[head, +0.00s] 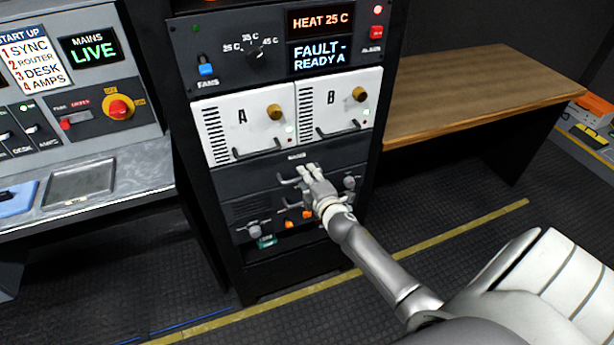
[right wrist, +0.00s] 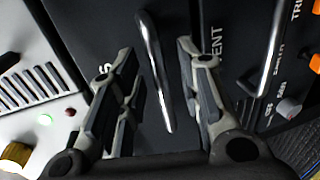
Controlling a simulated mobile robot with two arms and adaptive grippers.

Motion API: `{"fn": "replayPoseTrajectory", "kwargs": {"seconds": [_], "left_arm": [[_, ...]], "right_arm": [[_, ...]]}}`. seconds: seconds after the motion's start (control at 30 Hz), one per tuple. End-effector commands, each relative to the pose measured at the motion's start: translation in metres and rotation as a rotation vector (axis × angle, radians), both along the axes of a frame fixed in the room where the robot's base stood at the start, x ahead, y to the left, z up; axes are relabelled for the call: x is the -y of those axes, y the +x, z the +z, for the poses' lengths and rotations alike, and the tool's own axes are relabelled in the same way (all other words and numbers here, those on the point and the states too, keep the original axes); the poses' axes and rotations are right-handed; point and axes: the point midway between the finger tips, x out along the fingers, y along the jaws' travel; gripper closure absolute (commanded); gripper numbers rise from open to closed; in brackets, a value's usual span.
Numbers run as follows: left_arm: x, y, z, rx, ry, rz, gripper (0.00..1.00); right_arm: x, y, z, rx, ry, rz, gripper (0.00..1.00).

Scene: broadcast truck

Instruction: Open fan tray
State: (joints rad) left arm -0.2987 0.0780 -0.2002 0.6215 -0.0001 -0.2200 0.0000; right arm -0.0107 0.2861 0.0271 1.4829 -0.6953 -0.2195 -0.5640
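A dark front panel (head: 245,178) sits in the equipment rack just below two white modules. I take it for the fan tray, but its label is too small to read. A slim metal bar handle (right wrist: 155,75) stands on a dark panel in the right wrist view. My right gripper (head: 310,177) is at this part of the rack. In the right wrist view the fingers of my right gripper (right wrist: 157,62) are spread, one on each side of the handle, with visible gaps. The hand hides part of the panel in the head view. My left gripper is not in view.
White modules A (head: 238,118) and B (head: 335,100), with brass knobs, are above. A second metal handle (right wrist: 271,50) and a grey knob (right wrist: 289,108) are beside my right finger. A control desk (head: 110,180) stands left; a wooden bench (head: 460,95) stands right.

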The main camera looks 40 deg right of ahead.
Motion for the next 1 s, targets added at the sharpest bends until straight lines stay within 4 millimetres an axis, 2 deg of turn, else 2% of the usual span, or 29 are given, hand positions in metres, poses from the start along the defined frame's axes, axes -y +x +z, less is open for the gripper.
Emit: {"fn": "replayPoseTrajectory", "kwargs": {"seconds": [0.13,0.43,0.7,1.0], "left_arm": [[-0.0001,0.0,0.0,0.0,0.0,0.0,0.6],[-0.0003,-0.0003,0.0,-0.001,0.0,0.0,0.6],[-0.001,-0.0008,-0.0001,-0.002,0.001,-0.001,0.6],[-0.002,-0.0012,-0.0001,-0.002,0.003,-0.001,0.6]], "right_arm": [[0.0011,0.0073,-0.0014,0.0,0.001,0.001,0.67],[0.0014,0.0084,-0.0021,-0.001,0.001,0.001,0.67],[0.0014,0.0082,-0.002,-0.001,0.001,0.001,1.0],[0.0014,0.008,-0.0021,-0.001,0.001,0.001,1.0]]}}
